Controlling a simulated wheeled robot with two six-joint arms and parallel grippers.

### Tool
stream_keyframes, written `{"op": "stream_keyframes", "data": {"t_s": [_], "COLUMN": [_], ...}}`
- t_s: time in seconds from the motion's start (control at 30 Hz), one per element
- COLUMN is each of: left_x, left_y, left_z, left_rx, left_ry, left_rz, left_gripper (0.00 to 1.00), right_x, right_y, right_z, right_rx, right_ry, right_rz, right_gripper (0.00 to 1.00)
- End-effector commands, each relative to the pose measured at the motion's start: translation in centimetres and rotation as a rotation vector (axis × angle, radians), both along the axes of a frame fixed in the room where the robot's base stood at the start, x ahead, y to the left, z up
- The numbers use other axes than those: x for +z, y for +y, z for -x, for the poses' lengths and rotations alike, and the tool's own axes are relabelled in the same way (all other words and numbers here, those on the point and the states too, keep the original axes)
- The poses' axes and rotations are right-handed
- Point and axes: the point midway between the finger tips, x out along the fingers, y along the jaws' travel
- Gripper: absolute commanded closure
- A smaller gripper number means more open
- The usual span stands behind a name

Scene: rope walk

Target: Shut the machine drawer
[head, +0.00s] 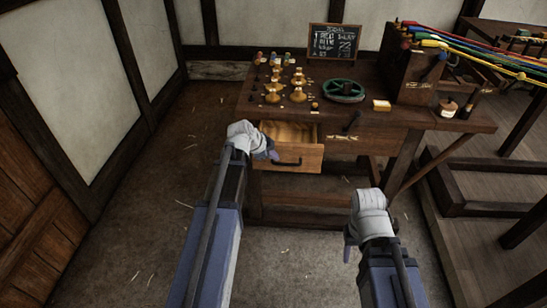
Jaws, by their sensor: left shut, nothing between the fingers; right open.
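The machine drawer (302,157) stands pulled out from the front of the wooden bench (408,119). Its inside shows and looks empty. A dark bar handle (287,163) is on its front panel. My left gripper (273,155) is shut and empty at the left part of the drawer, close to the handle's left end. I cannot tell whether it touches the front panel. My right gripper (348,252) is open and empty, low and to the right, well away from the drawer. My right fingers are partly hidden behind the wrist.
A chalkboard (332,42) stands at the back. Coloured ropes (450,48) run off to the right. A dark crank (354,121) sticks out right of the drawer. The floor at left is clear.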

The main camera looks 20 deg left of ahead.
Motion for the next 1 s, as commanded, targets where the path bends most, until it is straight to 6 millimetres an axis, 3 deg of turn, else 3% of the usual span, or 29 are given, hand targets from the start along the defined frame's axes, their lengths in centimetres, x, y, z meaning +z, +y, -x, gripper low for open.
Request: {"op": "stream_keyframes", "data": {"t_s": [0.27,0.7,1.0], "left_x": [0.0,0.0,0.0], "left_y": [1.2,3.8,4.3], "left_z": [-4.2,-13.1,-14.9], "left_rx": [0.000,0.000,0.001], "left_ry": [0.000,0.000,-0.002], "left_rz": [0.000,0.000,0.000], "left_gripper": [1.00,1.00,1.00], "right_x": [0.0,0.0,0.0], "right_y": [0.0,0.0,0.0], "right_z": [0.0,0.0,0.0], "right_rx": [0.000,0.000,0.000], "right_ry": [0.000,0.000,0.000], "right_rz": [0.000,0.000,0.000], "right_gripper": [0.50,0.50,0.50]}}
